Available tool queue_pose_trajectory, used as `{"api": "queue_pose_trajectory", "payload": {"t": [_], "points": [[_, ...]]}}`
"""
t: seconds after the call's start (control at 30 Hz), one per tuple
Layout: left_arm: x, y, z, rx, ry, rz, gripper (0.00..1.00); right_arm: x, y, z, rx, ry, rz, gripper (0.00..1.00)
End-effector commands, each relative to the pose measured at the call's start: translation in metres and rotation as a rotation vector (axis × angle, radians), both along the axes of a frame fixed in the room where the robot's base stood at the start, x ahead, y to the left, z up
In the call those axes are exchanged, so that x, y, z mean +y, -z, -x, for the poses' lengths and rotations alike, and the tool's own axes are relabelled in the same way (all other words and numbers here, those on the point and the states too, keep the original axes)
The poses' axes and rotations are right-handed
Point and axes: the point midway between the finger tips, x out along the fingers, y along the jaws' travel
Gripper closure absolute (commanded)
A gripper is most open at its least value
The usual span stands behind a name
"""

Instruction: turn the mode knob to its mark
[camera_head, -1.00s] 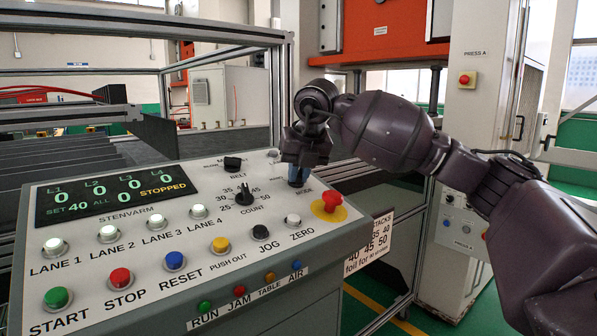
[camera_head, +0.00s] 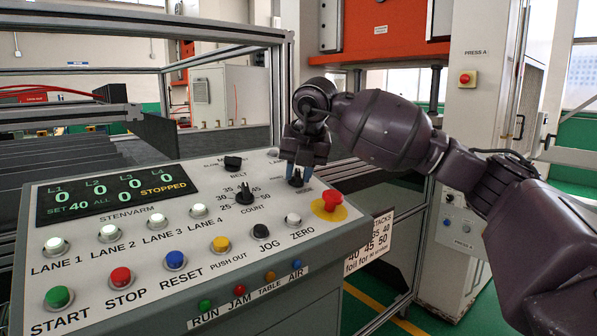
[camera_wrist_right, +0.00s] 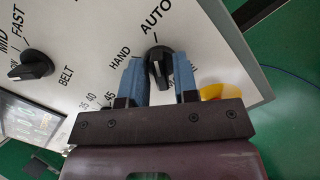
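The mode knob (camera_head: 296,180) is a small black knob at the panel's right end, above the MODE label. In the right wrist view the knob (camera_wrist_right: 159,66) sits between my two blue fingers, its ridge pointing roughly at AUTO; HAND is to its left and a label to its right is mostly hidden. My right gripper (camera_head: 302,172) is open over the knob, one finger each side; it also shows in the wrist view (camera_wrist_right: 160,85). I cannot tell whether the fingertips touch the knob. My left gripper is not in view.
The red emergency button (camera_head: 331,201) on its yellow disc is close to the right fingers. The black COUNT knob (camera_head: 245,195) and BELT knob (camera_head: 232,163) are to the left. The panel display (camera_head: 110,196) reads STOPPED.

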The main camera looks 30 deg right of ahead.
Motion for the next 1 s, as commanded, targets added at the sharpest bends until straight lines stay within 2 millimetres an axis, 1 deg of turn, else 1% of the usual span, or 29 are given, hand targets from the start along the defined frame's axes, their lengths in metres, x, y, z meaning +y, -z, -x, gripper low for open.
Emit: {"api": "queue_pose_trajectory", "payload": {"t": [0.03, 0.07, 0.33, 0.47, 0.57, 0.8, 1.0], "points": [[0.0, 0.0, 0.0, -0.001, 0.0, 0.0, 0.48, 0.0, 0.0, 0.0, 0.0, 0.0, 0.0, 0.64], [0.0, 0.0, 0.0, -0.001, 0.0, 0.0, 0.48, 0.0, 0.0, 0.0, 0.0, -0.001, 0.0, 0.62], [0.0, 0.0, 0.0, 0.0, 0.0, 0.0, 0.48, 0.0, 0.0, 0.0, 0.001, -0.002, 0.001, 0.62], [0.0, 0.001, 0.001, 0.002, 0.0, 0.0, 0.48, 0.001, -0.008, 0.003, -0.001, -0.002, 0.001, 0.62], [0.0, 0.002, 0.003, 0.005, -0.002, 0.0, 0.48, 0.001, -0.02, 0.009, -0.001, -0.002, 0.001, 0.62], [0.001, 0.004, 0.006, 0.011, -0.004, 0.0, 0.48, 0.004, -0.061, 0.027, -0.003, -0.001, 0.001, 0.62], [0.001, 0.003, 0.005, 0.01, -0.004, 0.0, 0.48, 0.005, -0.087, 0.039, -0.002, -0.002, 0.001, 0.62]]}}
